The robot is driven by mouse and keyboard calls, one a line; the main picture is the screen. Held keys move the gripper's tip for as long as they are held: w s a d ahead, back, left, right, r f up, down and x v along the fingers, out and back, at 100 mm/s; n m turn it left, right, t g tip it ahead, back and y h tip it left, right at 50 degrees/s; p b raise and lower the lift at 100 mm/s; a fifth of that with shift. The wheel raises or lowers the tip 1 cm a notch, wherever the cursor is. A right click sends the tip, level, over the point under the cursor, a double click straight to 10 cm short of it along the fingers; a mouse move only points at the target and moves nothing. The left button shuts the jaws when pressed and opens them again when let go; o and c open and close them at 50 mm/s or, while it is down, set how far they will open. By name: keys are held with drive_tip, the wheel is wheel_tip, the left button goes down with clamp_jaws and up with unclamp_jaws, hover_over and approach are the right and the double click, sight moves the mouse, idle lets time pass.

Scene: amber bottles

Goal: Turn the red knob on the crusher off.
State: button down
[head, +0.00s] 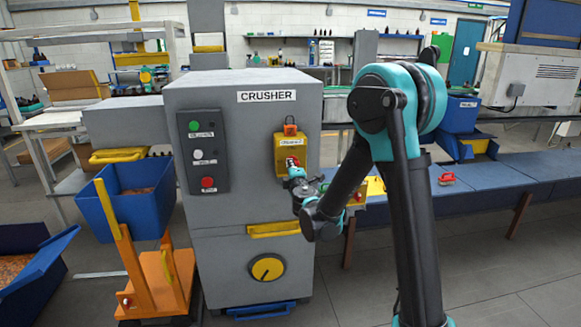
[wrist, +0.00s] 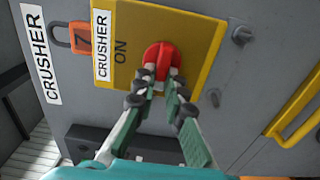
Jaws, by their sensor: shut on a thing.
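The grey crusher (head: 240,130) stands at the centre left in the head view, with a yellow switch plate (head: 280,157) on its front right. The plate (wrist: 199,40) fills the upper middle of the wrist view and reads "CRUSHER" and "ON". The red knob (wrist: 163,55) sits on it, near the word "ON". My gripper (wrist: 161,75) is shut on the red knob, one finger on each side. In the head view the knob (head: 291,161) shows just above my gripper (head: 295,170). The fingers hide part of the knob, so its exact pointing is hard to tell.
An orange padlock (wrist: 77,38) hangs beside the plate. A panel with green, white and red buttons (head: 203,151) is left of the plate. A yellow handle (head: 272,229) and yellow dial (head: 266,268) are below. A blue bin cart (head: 140,205) stands left; a blue conveyor (head: 500,177) runs right.

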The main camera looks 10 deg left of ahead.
idle(0.4)
drive_tip(key=c, duration=1.6)
unclamp_jaws()
drive_tip(key=shift+s, duration=0.1)
drive_tip(key=v, duration=1.2)
